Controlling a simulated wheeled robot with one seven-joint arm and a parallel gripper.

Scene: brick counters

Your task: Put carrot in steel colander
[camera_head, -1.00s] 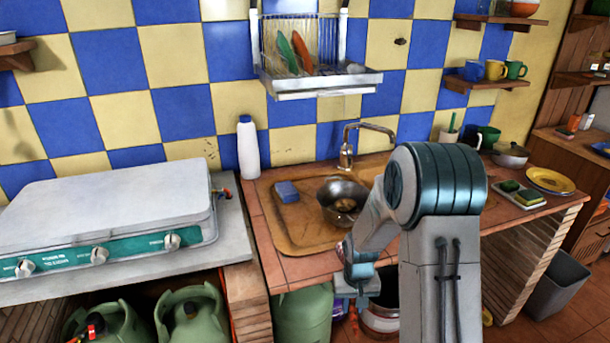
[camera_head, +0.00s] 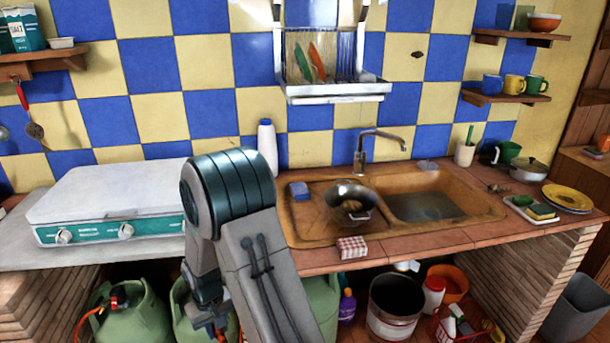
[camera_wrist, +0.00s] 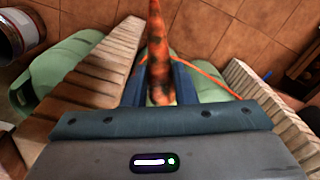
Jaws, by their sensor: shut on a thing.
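The steel colander (camera_head: 350,192) sits on the left, drainboard side of the brown sink (camera_head: 300,228), close to the basin. Something yellowish shows inside it, too small to name. My gripper is shut on the carrot (camera_wrist: 157,55), a long, orange, dark-speckled piece held between the two blue fingers (camera_wrist: 158,85) in the wrist view. In the head view my gripper (camera_head: 220,332) hangs low in front of the counter, left of and below the colander, partly cut off by the lower edge. The carrot cannot be made out there.
A blue sponge (camera_head: 299,191) lies left of the colander, and a red-checked item (camera_head: 352,247) lies at the counter's front edge. A faucet (camera_head: 372,145) stands behind. A stove (camera_head: 110,198) is at left. Green gas cylinders (camera_head: 138,312) and a bucket (camera_head: 394,308) stand below.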

